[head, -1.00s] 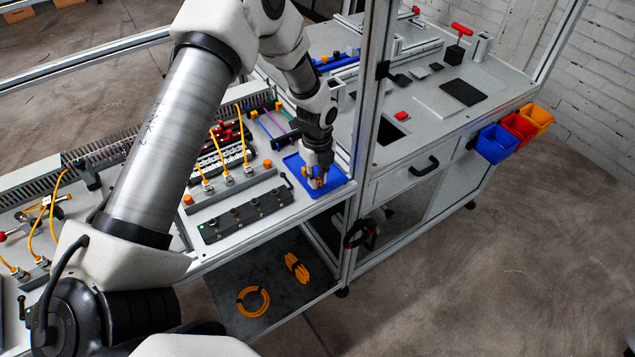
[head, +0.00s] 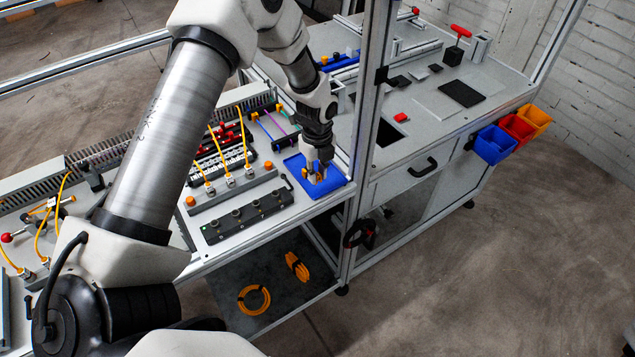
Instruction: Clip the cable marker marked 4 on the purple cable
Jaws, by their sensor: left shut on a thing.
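My left gripper (head: 317,177) points down over the blue tray (head: 333,188) at the right end of the workbench. It is shut on a small yellow-orange piece, likely a cable marker; its number is too small to read. I cannot tell whether the piece still touches the tray. The left gripper is apart from both cables. My right gripper does not show.
A dark block with round knobs (head: 246,215) lies left of the tray. Orange cables stand in connectors (head: 229,180) behind it. An aluminium post (head: 371,100) rises close to the right of my left gripper. Orange cable coils (head: 254,299) lie on the lower shelf.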

